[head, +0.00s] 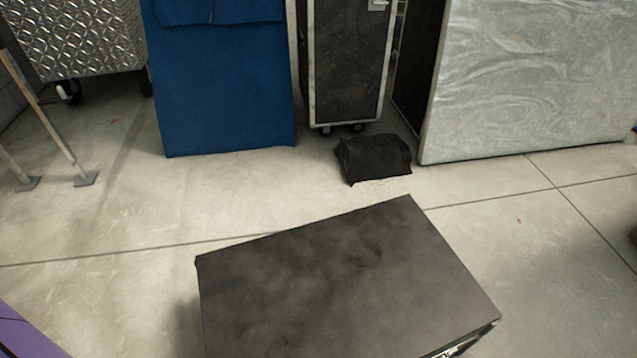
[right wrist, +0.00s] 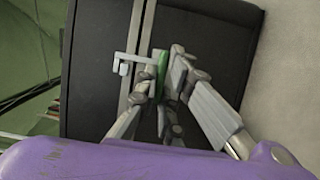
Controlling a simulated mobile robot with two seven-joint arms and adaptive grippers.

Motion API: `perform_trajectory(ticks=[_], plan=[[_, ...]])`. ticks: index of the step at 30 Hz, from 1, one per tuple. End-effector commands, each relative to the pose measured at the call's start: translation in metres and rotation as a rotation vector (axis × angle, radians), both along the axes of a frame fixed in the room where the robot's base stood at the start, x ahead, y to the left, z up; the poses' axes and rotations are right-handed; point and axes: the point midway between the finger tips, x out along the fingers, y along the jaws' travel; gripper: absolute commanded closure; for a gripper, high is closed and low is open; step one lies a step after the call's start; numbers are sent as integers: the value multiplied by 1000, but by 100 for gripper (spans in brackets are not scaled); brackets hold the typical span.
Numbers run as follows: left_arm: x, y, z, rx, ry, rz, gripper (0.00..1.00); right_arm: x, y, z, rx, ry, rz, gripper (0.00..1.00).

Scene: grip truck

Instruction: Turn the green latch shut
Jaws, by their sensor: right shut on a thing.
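The green latch (right wrist: 162,72) shows in the right wrist view, on the metal-edged front of a black case (right wrist: 215,30). My right gripper (right wrist: 167,72) is shut on the green latch, with one finger on each side of it. The fingers hide part of the latch. A small pale metal bracket (right wrist: 124,66) is just left of it. In the head view a black case (head: 340,270) shows its top at the bottom centre; the latch is not visible there. My left gripper is in neither view.
A dark cloth bundle (head: 373,158) lies on the concrete floor behind the case. A blue padded panel (head: 222,90), a tall black flight case (head: 347,60) and a grey wrapped slab (head: 530,80) stand at the back.

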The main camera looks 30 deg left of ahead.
Motion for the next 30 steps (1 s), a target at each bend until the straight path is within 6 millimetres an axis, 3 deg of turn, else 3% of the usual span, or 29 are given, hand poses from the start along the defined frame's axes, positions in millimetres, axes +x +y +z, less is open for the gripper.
perform_trajectory(ticks=[17,18,21,28,30], plan=[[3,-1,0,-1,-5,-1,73,0,-1,0,-24,-24,-1,100],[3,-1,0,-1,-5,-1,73,0,-1,0,-24,-24,-1,88],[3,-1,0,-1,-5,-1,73,0,-1,0,-23,-23,0,75],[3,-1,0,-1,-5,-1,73,0,0,0,-21,-22,0,73],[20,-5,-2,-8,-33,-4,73,0,0,0,-21,-22,0,73]])
